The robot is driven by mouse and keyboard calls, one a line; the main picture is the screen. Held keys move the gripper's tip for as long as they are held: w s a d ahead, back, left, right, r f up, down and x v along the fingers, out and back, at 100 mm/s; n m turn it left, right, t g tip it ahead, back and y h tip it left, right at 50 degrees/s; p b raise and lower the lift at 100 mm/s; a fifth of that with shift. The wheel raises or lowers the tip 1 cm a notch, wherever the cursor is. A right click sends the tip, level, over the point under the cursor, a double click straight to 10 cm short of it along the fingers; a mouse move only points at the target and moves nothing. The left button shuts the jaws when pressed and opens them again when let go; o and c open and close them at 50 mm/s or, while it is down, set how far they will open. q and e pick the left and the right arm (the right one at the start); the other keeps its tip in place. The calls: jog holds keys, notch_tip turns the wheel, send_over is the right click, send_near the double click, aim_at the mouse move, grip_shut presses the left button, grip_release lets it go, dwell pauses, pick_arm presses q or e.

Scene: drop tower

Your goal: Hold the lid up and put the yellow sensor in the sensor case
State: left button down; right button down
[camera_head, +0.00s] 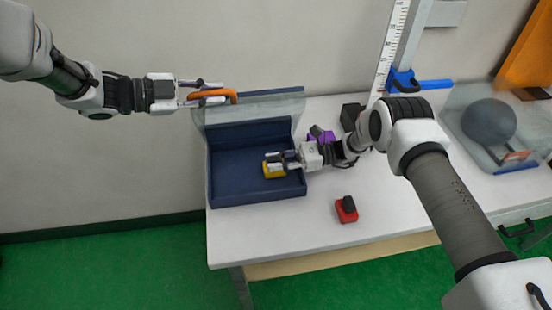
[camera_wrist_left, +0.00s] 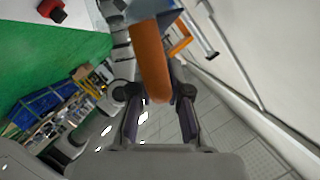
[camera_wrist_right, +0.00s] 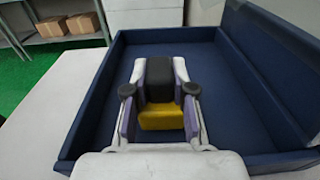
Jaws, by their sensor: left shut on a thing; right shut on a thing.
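The dark blue sensor case (camera_head: 240,195) stands on the white table, and its inside also shows in the right wrist view (camera_wrist_right: 215,75). Its clear lid (camera_head: 250,107) is raised at the back. My left gripper (camera_head: 205,97) is shut on the orange lid handle (camera_head: 222,95), which also shows in the left wrist view (camera_wrist_left: 152,62). My right gripper (camera_head: 276,161) is shut on the yellow sensor (camera_head: 273,172), over the case's open interior. In the right wrist view the yellow sensor (camera_wrist_right: 160,117) has a black block on it. I cannot tell whether it touches the case floor.
A red sensor (camera_head: 346,210) with a black top lies right of the case. A purple sensor (camera_head: 321,135) and a dark box (camera_head: 351,115) are behind my right wrist. A clear enclosure with a dark ball (camera_head: 489,121) stands at the right.

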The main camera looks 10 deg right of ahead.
pick_arm(q)
jog(key=shift+s+r, duration=0.1)
pick_arm(e)
jog(key=shift+s+f, duration=0.1)
jog(key=shift+f, duration=0.3)
